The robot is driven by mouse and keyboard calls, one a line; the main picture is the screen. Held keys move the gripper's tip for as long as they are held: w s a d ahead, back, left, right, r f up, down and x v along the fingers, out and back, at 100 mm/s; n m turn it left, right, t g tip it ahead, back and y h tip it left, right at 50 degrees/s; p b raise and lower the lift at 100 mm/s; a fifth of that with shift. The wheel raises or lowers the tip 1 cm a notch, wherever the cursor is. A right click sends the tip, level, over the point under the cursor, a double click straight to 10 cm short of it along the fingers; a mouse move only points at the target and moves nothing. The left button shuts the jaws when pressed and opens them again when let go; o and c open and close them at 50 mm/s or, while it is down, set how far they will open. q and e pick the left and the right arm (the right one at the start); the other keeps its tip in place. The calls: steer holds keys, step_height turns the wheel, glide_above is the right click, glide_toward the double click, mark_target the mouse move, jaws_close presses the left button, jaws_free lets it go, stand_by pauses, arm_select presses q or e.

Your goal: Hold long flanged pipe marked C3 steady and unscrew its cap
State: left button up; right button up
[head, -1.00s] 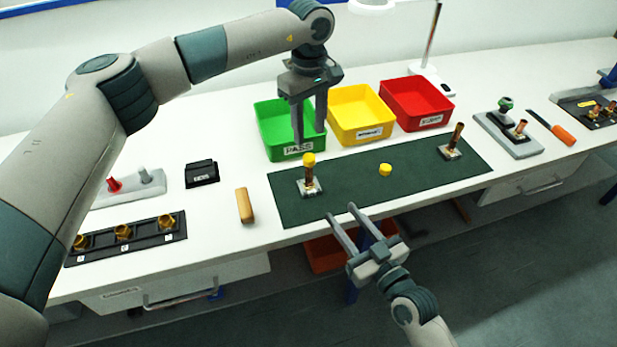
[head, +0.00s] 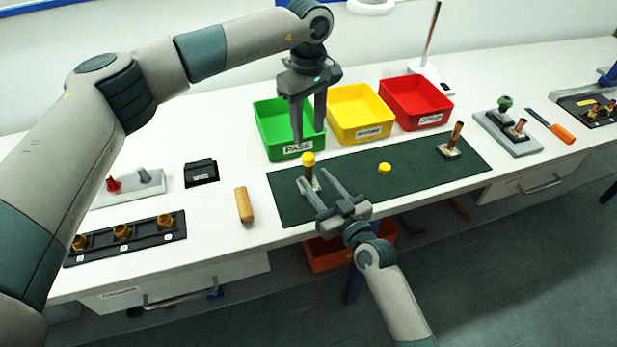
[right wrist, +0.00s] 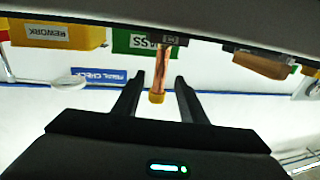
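A copper pipe with a yellow cap (head: 308,159) on top stands upright on a flanged base at the left of the dark green mat (head: 400,180). My right gripper (head: 316,180) is open, pointing at the pipe from the front right; contact is not visible. My left gripper (head: 309,140) is open and empty, pointing down above and behind the cap.
A loose yellow cap (head: 384,168) lies mid-mat. Green (head: 262,120), yellow (head: 358,130) and red (head: 412,120) bins stand behind. A wooden block (head: 244,205) lies left of the mat, near a dark rack (head: 150,235). The mat's centre is mostly clear.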

mark_target(310, 173)
steer(key=shift+x, duration=2.5)
jaws_close()
